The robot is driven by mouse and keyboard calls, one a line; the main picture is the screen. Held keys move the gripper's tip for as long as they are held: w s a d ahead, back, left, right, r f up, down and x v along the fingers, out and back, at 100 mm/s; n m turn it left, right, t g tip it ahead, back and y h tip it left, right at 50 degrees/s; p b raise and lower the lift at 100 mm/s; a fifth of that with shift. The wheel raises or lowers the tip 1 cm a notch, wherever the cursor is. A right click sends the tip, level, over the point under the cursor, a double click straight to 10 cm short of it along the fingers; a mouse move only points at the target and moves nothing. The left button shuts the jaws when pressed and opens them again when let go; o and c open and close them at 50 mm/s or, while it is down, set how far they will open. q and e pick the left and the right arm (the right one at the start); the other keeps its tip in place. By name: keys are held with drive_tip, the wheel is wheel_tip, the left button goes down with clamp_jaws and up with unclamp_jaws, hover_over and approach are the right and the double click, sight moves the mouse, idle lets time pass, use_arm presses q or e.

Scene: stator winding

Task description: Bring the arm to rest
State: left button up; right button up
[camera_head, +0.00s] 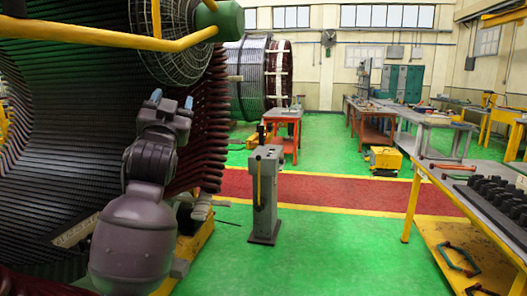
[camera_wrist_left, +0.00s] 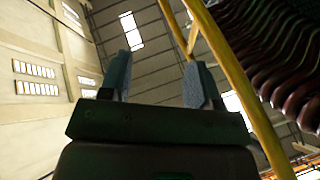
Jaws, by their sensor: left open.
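My left arm stands up in front of the large stator (camera_head: 60,120) in the head view. Its gripper (camera_head: 170,99) points upward, with two blue-grey fingertips apart and nothing between them. In the left wrist view the left gripper (camera_wrist_left: 158,80) is open and empty, its fingers pointing at the ceiling. The stator's dark red winding ends (camera_wrist_left: 285,60) show at the upper right there, apart from the fingers. My right gripper is in neither view.
A yellow rail (camera_head: 110,37) crosses above the left gripper; a yellow bar (camera_wrist_left: 225,70) passes close to the right finger in the wrist view. A grey post (camera_head: 265,195) stands on the green floor. A yellow workbench (camera_head: 420,185) with dark parts is at right. Open floor lies between.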

use_arm(q)
drive_tip(key=s+a+f+g+h, duration=0.1)
drive_tip(key=s+f+g, duration=0.15)
drive_tip(key=f, duration=1.05)
drive_tip(key=s+a+f+g+h, duration=0.15)
drive_tip(key=s+f, duration=0.25)
drive_tip(key=f, duration=0.9)
drive_tip(key=s+a+f+g, duration=0.1)
drive_tip(key=s+f+g, duration=0.15)
drive_tip(key=f, duration=1.05)
drive_tip(key=s+a+f+n+g, duration=0.1)
drive_tip(key=s+a+f+g, duration=0.1)
drive_tip(key=s+f, duration=0.9)
drive_tip(key=s+a+f+n+g+y, duration=0.1)
drive_tip(key=s+a+f+g, duration=0.2)
drive_tip(key=s+f, duration=0.9)
drive_tip(key=shift+s+g, duration=0.55)
drive_tip(key=shift+s, duration=0.7)
drive_tip(key=shift+f+y, duration=0.15)
drive_tip(key=shift+y, duration=0.1)
